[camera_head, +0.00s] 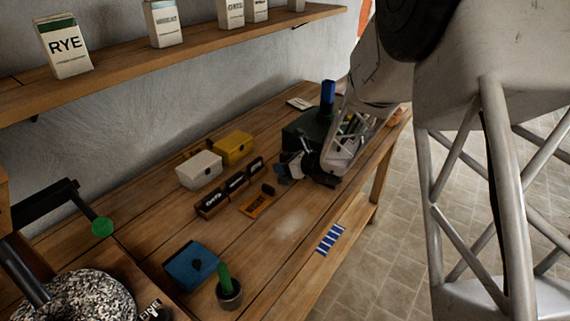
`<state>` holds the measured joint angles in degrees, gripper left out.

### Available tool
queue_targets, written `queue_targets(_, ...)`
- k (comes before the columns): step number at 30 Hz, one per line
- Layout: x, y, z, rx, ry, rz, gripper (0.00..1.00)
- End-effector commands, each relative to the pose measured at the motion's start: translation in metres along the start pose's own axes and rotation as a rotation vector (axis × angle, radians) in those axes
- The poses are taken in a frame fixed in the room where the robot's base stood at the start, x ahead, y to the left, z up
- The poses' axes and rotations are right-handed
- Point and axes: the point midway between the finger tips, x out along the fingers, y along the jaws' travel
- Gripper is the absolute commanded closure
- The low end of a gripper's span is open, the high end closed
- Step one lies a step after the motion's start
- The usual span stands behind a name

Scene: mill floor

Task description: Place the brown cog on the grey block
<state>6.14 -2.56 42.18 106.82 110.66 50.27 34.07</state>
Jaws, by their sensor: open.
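My gripper (304,172) is at the end of my arm, low over the far half of the wooden bench, beside a dark green box. Its jaws are open, and I see nothing clearly between them. I cannot make out a brown cog for certain. A small orange-brown object (400,114), partly hidden by my arm, lies near the bench's far right edge; its shape is unclear. I cannot pick out a plain grey block; my arm and gripper hide part of the bench.
The dark green box (300,132) with a blue upright piece (327,95) stands beside my gripper. Whitish (199,171) and yellow (233,147) boxes stand near the wall. A blue box (191,266), green-topped pot (229,292) and millstone (75,298) are nearer. The bench's front middle is mostly clear.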

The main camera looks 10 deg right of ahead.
Motion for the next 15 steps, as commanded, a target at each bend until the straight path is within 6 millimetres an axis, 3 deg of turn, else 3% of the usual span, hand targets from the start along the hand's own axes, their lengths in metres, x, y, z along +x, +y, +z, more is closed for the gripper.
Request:
queue_targets(8,-0.010,0.000,0.003,0.000,0.000,0.000,0.43)
queue_targets(15,-0.039,0.000,0.003,-0.001,-0.001,-0.001,0.43)
